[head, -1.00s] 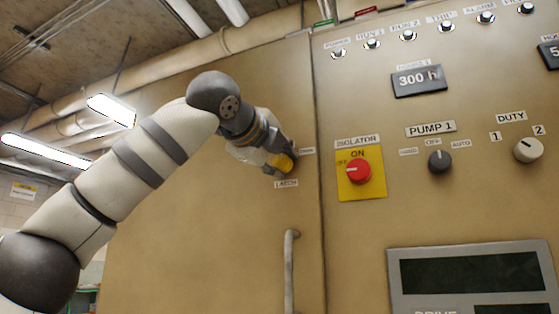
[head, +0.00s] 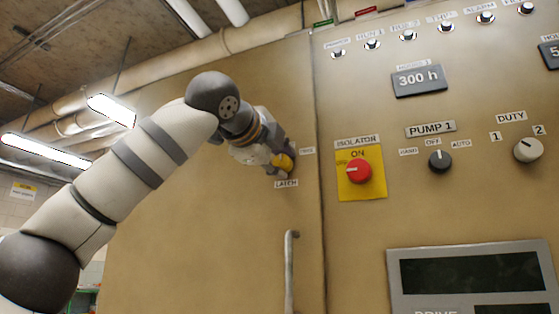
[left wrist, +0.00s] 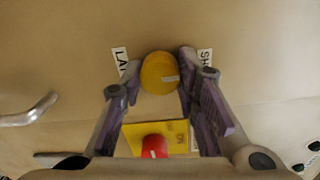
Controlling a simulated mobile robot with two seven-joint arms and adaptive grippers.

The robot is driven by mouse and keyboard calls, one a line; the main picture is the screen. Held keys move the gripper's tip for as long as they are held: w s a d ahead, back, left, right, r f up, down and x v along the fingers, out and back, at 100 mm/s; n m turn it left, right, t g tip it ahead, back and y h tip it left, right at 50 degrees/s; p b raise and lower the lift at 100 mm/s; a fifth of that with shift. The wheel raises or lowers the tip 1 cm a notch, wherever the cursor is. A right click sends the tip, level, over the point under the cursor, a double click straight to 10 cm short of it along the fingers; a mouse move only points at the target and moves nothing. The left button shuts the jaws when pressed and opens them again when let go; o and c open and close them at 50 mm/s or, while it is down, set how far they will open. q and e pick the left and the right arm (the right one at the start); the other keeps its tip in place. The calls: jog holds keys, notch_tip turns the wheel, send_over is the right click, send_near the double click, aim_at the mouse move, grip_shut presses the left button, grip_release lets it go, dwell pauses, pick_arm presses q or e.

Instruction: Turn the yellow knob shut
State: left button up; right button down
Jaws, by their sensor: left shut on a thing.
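The yellow knob (head: 283,161) sits on the tan cabinet door, above the LATCH label (head: 286,183). In the left wrist view the knob (left wrist: 158,70) is round, and a short white mark on its face points right, towards a partly hidden label starting "SH" (left wrist: 205,57). My left gripper (head: 279,163) is at the knob, partly hiding it. In the left wrist view its fingers (left wrist: 159,72) stand on both sides of the knob, shut on it. My right gripper is in neither view.
A red isolator switch (head: 358,171) on a yellow plate is right of the knob, beyond the door seam. A vertical door handle (head: 290,272) stands out below. Further right are the pump selector (head: 439,161) and duty knob (head: 527,150). The door left of the handle is bare.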

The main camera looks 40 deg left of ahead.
pick_arm(q)
jog(key=o, duration=1.2)
jog(key=v, duration=1.2)
jog(key=shift+s+a+r, duration=0.1)
jog(key=shift+r, duration=0.05)
